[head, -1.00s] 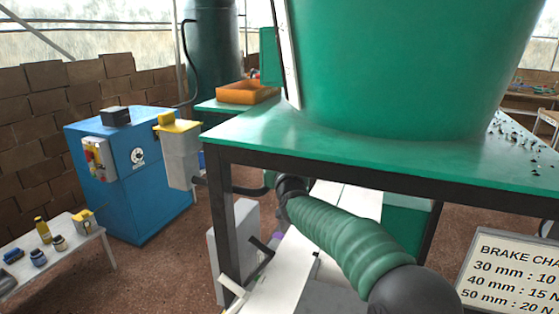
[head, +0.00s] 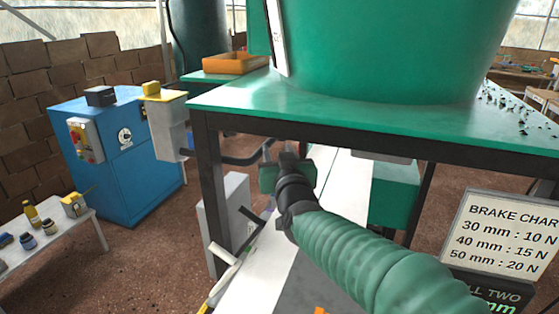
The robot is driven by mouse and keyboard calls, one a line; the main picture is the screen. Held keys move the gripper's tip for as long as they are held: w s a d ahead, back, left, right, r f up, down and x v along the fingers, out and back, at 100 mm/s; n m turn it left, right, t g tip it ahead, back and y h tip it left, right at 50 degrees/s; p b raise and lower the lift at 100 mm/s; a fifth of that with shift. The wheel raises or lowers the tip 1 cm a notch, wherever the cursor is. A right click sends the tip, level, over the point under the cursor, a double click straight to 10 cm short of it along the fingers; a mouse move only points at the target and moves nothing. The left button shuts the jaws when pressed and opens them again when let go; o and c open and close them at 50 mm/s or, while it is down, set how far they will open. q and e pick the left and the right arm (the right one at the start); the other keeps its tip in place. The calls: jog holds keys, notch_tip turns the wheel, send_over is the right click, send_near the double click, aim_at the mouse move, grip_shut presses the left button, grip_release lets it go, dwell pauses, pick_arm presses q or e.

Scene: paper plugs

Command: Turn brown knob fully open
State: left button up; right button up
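I cannot make out a brown knob in the head view. My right arm, with its ribbed green sleeve, comes in from the lower right. Its gripper (head: 285,152) is just under the front edge of the green table, to the right of the near table leg. Its fingers point away from me and look apart, with nothing seen between them. What lies directly beyond the gripper is partly hidden by it. My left gripper is not in view.
The green table (head: 233,103) bears a large green hopper (head: 375,50). A grey box with a yellow top (head: 168,130) stands left of the table leg, before a blue cabinet (head: 115,165). A small white table (head: 75,232) holds bottles and jars. A brake chart (head: 505,240) stands at right.

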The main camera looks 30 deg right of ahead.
jog(key=shift+v, duration=1)
jog(key=shift+o, duration=1.3)
jog(key=shift+w, duration=0.1)
jog(key=shift+w+a+r+m+h+b, duration=0.4)
jog(key=shift+a+r+m+h, duration=0.15)
jog(key=shift+h, duration=0.25)
jog(key=shift+m+g+h, duration=0.45)
jog(key=shift+g+h, duration=0.15)
jog(key=shift+g, duration=0.1)
jog(key=x, duration=1.1)
jog(key=a+x, duration=0.1)
jog(key=x, duration=0.4)
jog(key=shift+w+d, duration=0.15)
jog(key=shift+w, duration=0.25)
jog(key=shift+c, duration=0.3)
